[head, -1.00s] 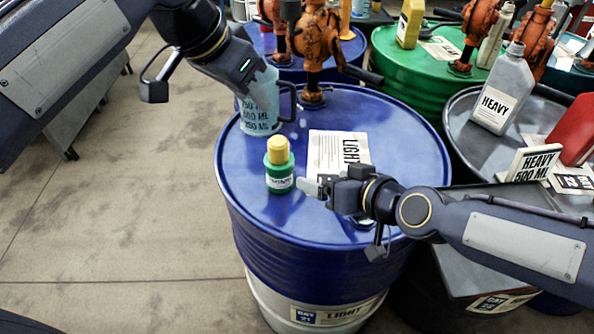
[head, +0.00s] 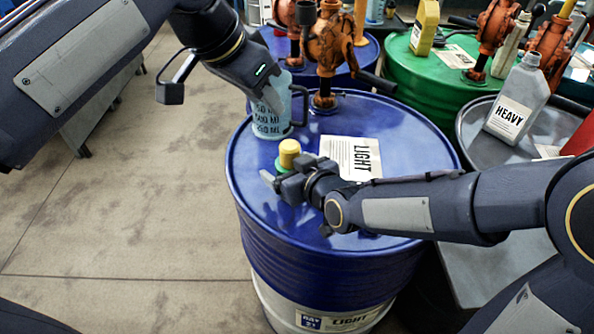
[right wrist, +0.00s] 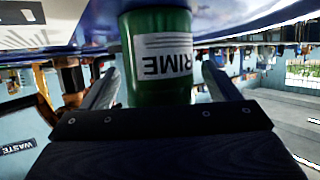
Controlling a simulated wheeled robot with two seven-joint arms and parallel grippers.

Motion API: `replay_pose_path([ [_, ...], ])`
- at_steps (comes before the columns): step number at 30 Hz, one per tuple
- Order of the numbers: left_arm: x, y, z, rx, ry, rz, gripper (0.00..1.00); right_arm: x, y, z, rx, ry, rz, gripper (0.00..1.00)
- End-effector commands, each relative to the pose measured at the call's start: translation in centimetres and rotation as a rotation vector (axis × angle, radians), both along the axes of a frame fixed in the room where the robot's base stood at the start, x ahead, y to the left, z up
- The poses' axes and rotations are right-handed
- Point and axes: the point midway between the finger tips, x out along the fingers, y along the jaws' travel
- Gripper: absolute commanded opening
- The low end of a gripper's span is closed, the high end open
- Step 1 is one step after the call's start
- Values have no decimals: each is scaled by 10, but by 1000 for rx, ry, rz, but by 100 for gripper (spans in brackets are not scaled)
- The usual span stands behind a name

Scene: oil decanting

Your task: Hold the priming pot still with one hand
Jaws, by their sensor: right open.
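The priming pot (head: 289,148), green with a yellow cap and a "PRIME" label, stands upright on the blue drum lid. My right gripper (head: 275,181) is at the pot and hides much of its body in the head view. In the right wrist view the green pot (right wrist: 158,75) appears upside down between the open fingers (right wrist: 160,88), with gaps at both sides. My left gripper (head: 268,88) is at the clear measuring jug (head: 270,120) behind the pot. Its fingers are hidden, so I cannot tell whether it grips the jug.
The blue drum (head: 245,180) carries a "LIGHT" label sheet (head: 345,155) and a rusty orange pump (head: 328,50) at its back. A grey "HEAVY" bottle (head: 518,100) stands on the drum at right. A green drum (head: 400,70) is behind. Open floor lies at left.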

Motion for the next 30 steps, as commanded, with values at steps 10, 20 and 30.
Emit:
replay_pose_path([
  [10, 0, 0, 0, 0, 0, 0, 36, 3, 1, -1, 1, 0, 0, 79],
  [20, 0, 0, 0, 0, 0, 0, 36, 2, 1, -1, 1, 0, 0, 35],
  [30, 0, 0, 0, 0, 0, 0, 36, 2, 1, -1, 1, 0, 0, 24],
])
